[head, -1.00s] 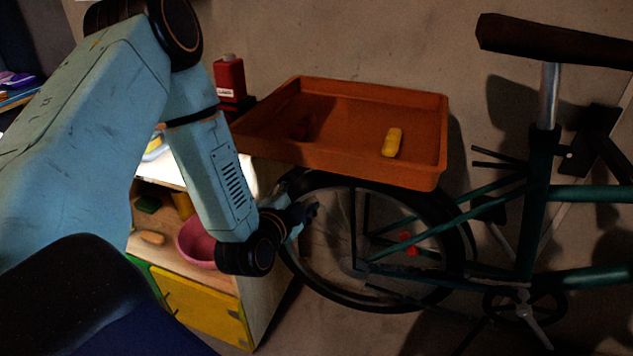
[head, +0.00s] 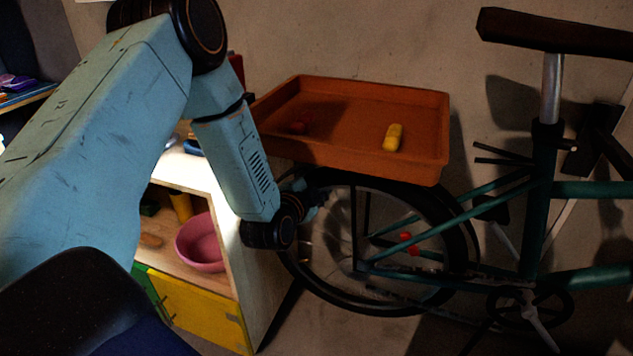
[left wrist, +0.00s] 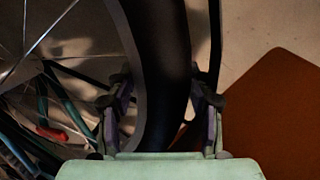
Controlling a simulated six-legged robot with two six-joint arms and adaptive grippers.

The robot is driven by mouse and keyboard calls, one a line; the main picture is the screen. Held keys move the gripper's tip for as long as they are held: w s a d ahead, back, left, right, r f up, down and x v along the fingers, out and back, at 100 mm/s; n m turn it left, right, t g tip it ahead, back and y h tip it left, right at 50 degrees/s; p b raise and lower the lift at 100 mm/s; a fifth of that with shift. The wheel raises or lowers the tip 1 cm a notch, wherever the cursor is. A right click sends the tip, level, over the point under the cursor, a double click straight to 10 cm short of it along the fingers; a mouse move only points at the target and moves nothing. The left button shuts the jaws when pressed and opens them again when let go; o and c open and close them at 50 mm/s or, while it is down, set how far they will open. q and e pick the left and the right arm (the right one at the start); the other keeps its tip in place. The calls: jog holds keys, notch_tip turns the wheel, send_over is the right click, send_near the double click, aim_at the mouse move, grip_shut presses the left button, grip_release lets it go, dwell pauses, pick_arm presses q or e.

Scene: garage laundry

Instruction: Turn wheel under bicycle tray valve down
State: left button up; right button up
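The bicycle's rear wheel (head: 375,311) stands under the orange tray (head: 418,172), with a black tyre and thin spokes. Two small red pieces (head: 409,243) show within the wheel in the head view; I cannot tell whether either is the valve. One red piece (left wrist: 50,132) also shows in the left wrist view. My left gripper (head: 318,193) is at the wheel's upper left, below the tray. In the left wrist view my left gripper (left wrist: 166,88) is open, with its fingers on either side of the tyre (left wrist: 166,60). Contact cannot be told. My right gripper is out of view.
A wooden cabinet with a yellow door (head: 208,318) and a pink bowl (head: 200,243) stands left of the wheel. The green bicycle frame (head: 530,215) is at right, the wall behind.

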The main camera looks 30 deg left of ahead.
pick_arm(q)
grip_shut()
dwell(0.3)
jog(key=shift+a+f, duration=0.1)
